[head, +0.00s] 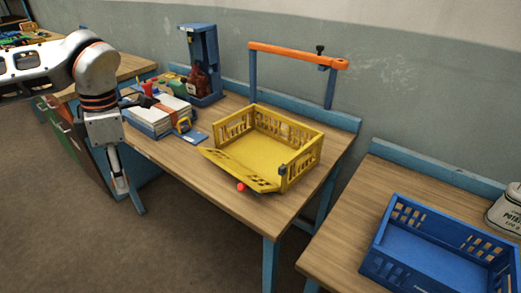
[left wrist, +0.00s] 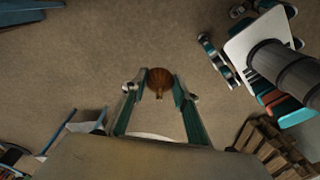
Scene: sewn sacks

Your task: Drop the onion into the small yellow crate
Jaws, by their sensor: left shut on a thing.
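My left gripper (head: 121,187) hangs pointing down beside the left end of the middle table, over the floor. In the left wrist view my left gripper (left wrist: 160,88) is shut on the brown, round onion (left wrist: 160,77), which sits between the fingertips with its stem towards the camera's lower edge. I cannot make out the onion in the head view. The yellow crate (head: 304,166) stands on the middle table, to the right of my left gripper and well apart from it. Its front wall is folded down and its inside looks empty. My right gripper is not in view.
A small red ball (head: 241,187) lies at the crate's front edge. Stacked papers (head: 148,118), a blue stand (head: 203,60) and bottles are to the crate's left. An orange rail (head: 297,56) rises behind it. A blue crate (head: 376,257) and white sack (head: 508,212) are on the right table.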

